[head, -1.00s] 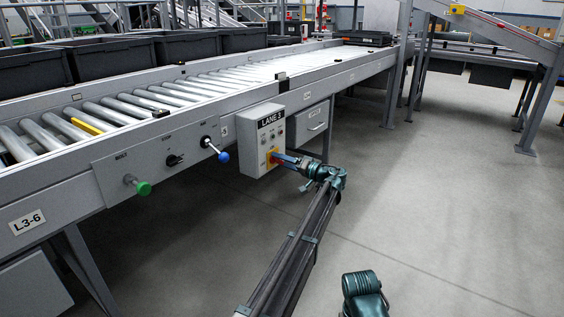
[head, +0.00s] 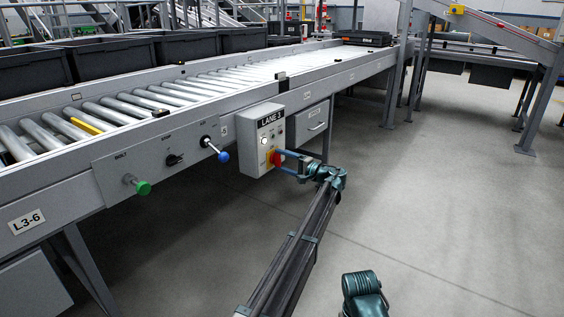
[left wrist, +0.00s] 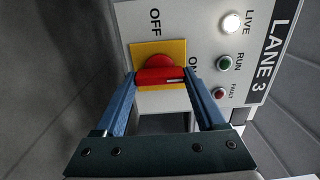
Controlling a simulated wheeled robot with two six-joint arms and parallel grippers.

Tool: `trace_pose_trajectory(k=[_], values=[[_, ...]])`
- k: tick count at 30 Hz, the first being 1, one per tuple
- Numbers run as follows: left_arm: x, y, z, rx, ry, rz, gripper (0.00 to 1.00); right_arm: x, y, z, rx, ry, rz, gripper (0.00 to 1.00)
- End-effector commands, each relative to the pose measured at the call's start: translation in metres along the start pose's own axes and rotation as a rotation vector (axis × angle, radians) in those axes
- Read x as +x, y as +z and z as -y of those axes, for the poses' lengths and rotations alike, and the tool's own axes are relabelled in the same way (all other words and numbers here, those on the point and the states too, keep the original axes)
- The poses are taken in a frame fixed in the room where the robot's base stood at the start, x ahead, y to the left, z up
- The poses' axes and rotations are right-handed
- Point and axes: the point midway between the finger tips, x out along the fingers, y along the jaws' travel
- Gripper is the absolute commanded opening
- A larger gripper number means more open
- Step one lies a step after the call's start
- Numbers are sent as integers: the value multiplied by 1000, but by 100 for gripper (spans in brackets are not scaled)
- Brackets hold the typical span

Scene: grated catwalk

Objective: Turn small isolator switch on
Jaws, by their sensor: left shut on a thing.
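The small isolator switch is a red rotary handle (head: 274,158) on a yellow plate, low on the grey LANE 3 box (head: 249,150). In the left wrist view the red handle (left wrist: 160,77) lies crosswise, its white-marked end toward the partly hidden ON label; OFF reads along another side of the yellow plate (left wrist: 150,50). The blue fingers of my left gripper (head: 285,160) are at the handle's two ends, shut on it. The white LIVE lamp (left wrist: 231,22) glows brightly. My right gripper does not show.
The box hangs on the side of a roller conveyor (head: 190,92). To its left are a blue-knobbed lever (head: 223,156), a black rotary knob (head: 174,159) and a green knob (head: 143,188). Open grey floor (head: 430,200) lies to the right.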

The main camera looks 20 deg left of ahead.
Motion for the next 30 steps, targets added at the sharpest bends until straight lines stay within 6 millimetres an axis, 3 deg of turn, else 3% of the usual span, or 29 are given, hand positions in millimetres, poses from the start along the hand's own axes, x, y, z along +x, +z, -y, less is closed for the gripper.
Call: trace_pose_trajectory(k=[16,17,18,21,30], values=[[-2,-1,-1,20,2,-2,17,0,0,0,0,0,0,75],[-2,-1,-1,20,2,-2,78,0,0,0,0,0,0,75],[-2,-1,0,20,2,-2,85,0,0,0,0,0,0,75],[-1,0,0,19,1,-2,100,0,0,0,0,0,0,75],[-5,0,0,19,1,-2,100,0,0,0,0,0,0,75]])
